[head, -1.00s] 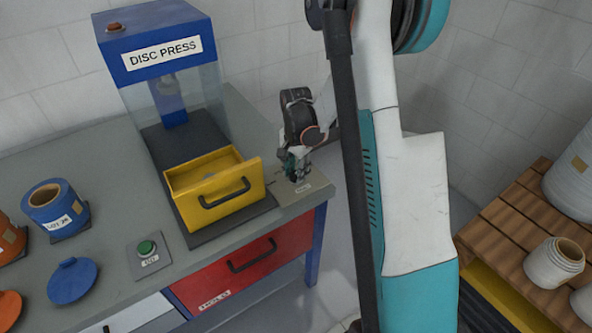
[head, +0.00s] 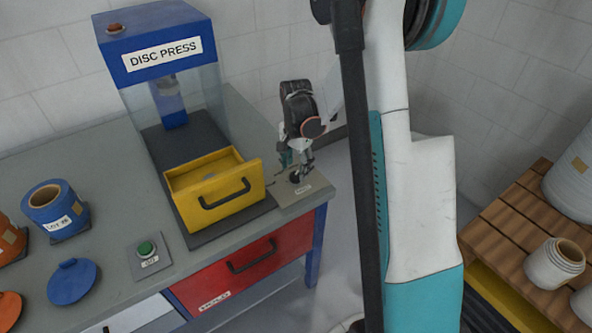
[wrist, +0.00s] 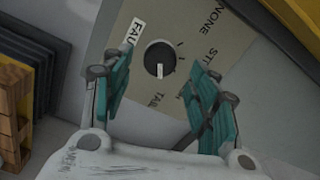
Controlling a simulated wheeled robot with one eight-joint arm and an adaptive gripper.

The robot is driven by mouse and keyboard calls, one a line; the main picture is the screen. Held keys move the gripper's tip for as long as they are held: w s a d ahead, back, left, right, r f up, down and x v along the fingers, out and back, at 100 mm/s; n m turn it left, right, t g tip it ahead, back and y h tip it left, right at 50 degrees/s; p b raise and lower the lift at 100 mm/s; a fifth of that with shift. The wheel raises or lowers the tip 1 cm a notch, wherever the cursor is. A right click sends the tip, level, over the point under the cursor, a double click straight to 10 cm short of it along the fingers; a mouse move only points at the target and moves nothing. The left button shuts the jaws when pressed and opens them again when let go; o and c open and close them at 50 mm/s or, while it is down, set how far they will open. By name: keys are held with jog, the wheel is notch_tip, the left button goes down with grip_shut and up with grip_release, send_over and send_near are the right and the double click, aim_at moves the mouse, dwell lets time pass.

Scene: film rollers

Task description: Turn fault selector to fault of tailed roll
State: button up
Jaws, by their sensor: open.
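The fault selector is a round black knob (wrist: 159,55) on a beige plate (wrist: 210,42) with the labels NONE, ST… and TAIL…, the last two partly hidden. Its white mark points down in the wrist view, toward the TAIL… label. In the head view the knob (head: 294,178) sits at the bench's right end, below my gripper (head: 297,163). My gripper (wrist: 160,68) is open, with one teal finger on each side of the knob in the wrist view, apart from it. Nothing is between the fingers.
An open yellow drawer (head: 215,190) of the disc press (head: 160,50) stands just left of the selector. A green button (head: 146,248) and blue roll (head: 55,208) are farther left. A pallet (head: 500,225) with white rolls stands right.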

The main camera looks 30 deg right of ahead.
aim_at(295, 175)
notch_tip(295, 175, up, 10)
jog(key=shift+f, duration=0.2)
dwell(0.3)
jog(key=s+a+r+n+t+p, duration=0.1)
jog(key=s+a+r+n+t, duration=0.1)
jog(key=s+a+r+n, duration=0.5)
jog(key=s+a+r+n+t, duration=0.25)
jog(key=s+a+r, duration=0.25)
jog(key=a, duration=0.5)
jog(key=s+a+n+t, duration=0.2)
jog(key=s+a+n, duration=0.2)
jog(key=s+n, duration=0.15)
jog(key=shift+m+t, duration=0.3)
jog(key=shift+t, duration=0.05)
jog(key=s+d, duration=0.1)
jog(key=d, duration=0.1)
jog(key=s+d+f+b, duration=0.1)
jog(key=s+d, duration=0.1)
jog(key=shift+s+d+f, duration=0.15)
jog(key=shift+s, duration=0.1)
